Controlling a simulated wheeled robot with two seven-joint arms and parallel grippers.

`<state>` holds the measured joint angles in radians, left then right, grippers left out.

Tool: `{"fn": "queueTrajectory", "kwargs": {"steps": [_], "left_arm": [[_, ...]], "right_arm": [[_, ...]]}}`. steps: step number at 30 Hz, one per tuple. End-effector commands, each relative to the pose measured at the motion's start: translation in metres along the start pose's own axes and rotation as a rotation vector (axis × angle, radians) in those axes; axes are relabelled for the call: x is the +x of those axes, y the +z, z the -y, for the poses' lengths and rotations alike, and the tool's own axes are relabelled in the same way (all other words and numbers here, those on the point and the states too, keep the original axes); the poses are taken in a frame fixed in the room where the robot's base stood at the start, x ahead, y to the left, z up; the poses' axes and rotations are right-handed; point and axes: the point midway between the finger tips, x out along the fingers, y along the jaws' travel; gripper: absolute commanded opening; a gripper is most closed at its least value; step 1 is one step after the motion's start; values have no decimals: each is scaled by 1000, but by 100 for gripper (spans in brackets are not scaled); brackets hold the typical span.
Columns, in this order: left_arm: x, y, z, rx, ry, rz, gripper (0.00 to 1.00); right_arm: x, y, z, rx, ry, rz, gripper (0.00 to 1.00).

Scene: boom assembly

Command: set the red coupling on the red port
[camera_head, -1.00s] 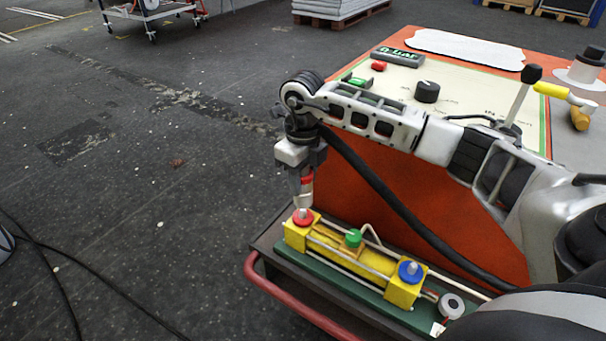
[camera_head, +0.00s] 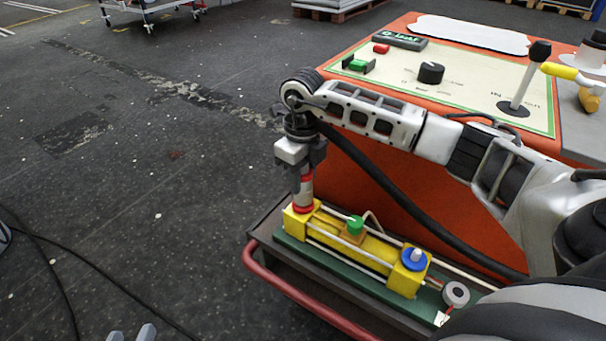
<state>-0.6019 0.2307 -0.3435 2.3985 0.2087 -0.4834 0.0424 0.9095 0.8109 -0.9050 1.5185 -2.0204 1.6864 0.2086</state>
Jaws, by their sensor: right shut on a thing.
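My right gripper (camera_head: 305,168) points down, shut on the red coupling (camera_head: 305,188), a white and red upright cylinder. The coupling stands over the yellow block (camera_head: 300,222) at the left end of the yellow boom. Red shows at its foot, where the red port is; the port is mostly hidden, and I cannot tell whether the coupling is fully seated. Two grey fingertips of my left gripper (camera_head: 131,336) show at the bottom edge, apart, with nothing seen between them.
The boom's middle has a green knob (camera_head: 355,225) and its right end a blue port (camera_head: 415,258). It lies on a green base in a tray with a red rail (camera_head: 300,293). An orange console (camera_head: 440,85) with a black-knobbed lever (camera_head: 528,75) stands behind. Floor at left is open.

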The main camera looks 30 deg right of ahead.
Motion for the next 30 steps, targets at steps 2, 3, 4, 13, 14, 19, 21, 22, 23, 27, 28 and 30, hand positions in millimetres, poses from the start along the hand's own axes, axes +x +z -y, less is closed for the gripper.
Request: {"fn": "queueTrajectory", "kwargs": {"steps": [2, 3, 4, 13, 14, 19, 21, 22, 23, 27, 28, 30], "left_arm": [[0, 0, 0, 0, -1, 0, 36], [0, -1, 0, 0, -1, 0, 36], [0, -1, 0, 0, -1, 0, 36], [0, -4, 0, 1, -2, -4, 36], [1, -5, 0, 2, -2, -5, 36], [1, -6, 0, 4, -2, -8, 36], [2, -6, 0, 4, -2, -8, 36], [2, -6, 0, 4, -2, -8, 36], [1, -6, 0, 4, -2, -8, 36], [1, -8, 0, 4, -2, -7, 36], [1, -8, 0, 3, -2, -7, 36], [1, -9, 0, 3, -2, -7, 36]], "right_arm": [[-1, 0, 0, 0, 0, 2, 2], [-1, 0, 0, 0, 0, 2, 2], [-2, 1, 0, 0, 0, 2, 2], [-1, 1, 0, 0, 0, 2, 2], [-1, 1, 0, 0, 0, 2, 2], [-1, 1, 0, 0, 0, 2, 2], [-1, 1, 0, 0, 0, 2, 2], [-1, 1, 0, 0, 0, 2, 2], [-1, 1, 0, 0, 0, 2, 2], [-2, 1, 0, 0, -1, 2, 2], [-2, 1, 0, 0, -1, 2, 2], [-1, 1, 0, 0, -1, 2, 2]]}}
